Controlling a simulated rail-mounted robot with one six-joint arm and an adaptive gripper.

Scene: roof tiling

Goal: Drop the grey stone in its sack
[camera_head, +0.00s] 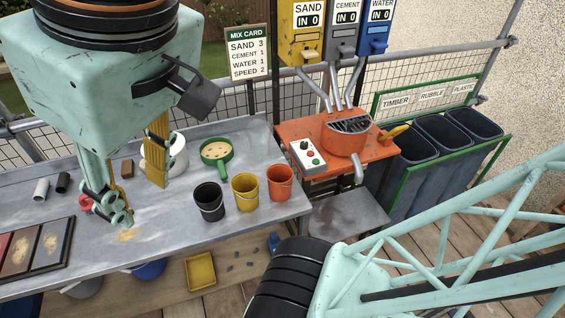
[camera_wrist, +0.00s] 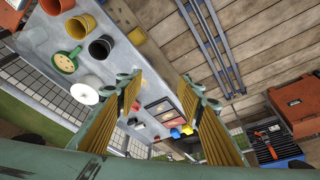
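Three dark grey sack-like bins stand in a green frame at the right, under signs reading TIMBER, RUBBLE and PLASTIC; the rubble one (camera_head: 444,133) is in the middle. Several small grey pieces (camera_head: 236,266) lie below the bench, right of a yellow tray; they may be stones, but are too small to be sure. No clear grey stone shows on the bench. My gripper (camera_head: 132,195) hangs over the left of the bench, far from the bins. In the wrist view my gripper (camera_wrist: 163,88) has its yellow-padded fingers wide apart with nothing between them.
An orange mixer (camera_head: 346,137) stands between bench and bins, below the dispensers.

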